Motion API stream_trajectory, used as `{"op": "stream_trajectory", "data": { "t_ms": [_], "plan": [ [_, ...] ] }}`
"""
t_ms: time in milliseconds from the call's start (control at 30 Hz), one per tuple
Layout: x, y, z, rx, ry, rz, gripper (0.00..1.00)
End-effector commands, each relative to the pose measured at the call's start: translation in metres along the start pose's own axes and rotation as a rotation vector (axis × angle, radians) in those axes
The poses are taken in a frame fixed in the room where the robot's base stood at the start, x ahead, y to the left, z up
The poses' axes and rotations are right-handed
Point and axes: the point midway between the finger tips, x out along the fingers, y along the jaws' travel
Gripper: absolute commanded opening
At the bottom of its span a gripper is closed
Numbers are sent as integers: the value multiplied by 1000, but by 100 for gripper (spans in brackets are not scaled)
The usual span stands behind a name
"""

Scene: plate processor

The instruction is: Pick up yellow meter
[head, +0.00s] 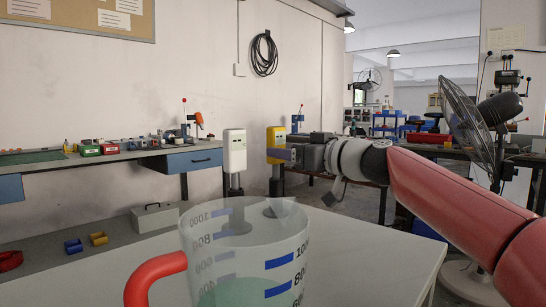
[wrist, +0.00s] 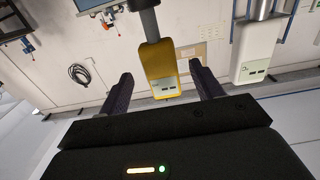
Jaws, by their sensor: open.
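The yellow meter (head: 275,140) is a yellow box upright on a dark post, at the right of the white meter in the head view. My gripper (head: 282,154) reaches in from the right and overlaps it there. In the wrist view the yellow meter (wrist: 161,72) appears upside down, between the two dark fingers of my open gripper (wrist: 161,90). There is visible space on both sides of it, and it is not gripped. Part of the meter's face is hidden by my gripper in the head view.
A white meter (head: 235,152) stands on its own post to the left; it also shows in the wrist view (wrist: 257,50). A clear measuring jug (head: 245,250) with a red handle stands in front on the white table (head: 375,260). A fan (head: 470,125) stands at right.

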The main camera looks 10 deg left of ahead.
Motion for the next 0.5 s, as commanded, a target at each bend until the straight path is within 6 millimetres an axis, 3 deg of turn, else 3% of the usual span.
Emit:
{"op": "stream_trajectory", "data": {
  "t_ms": [233,500],
  "plan": [
    [19,-1,-4,1,0,-3,65],
    [55,-2,-4,2,-1,-3,65]
  ]
}}
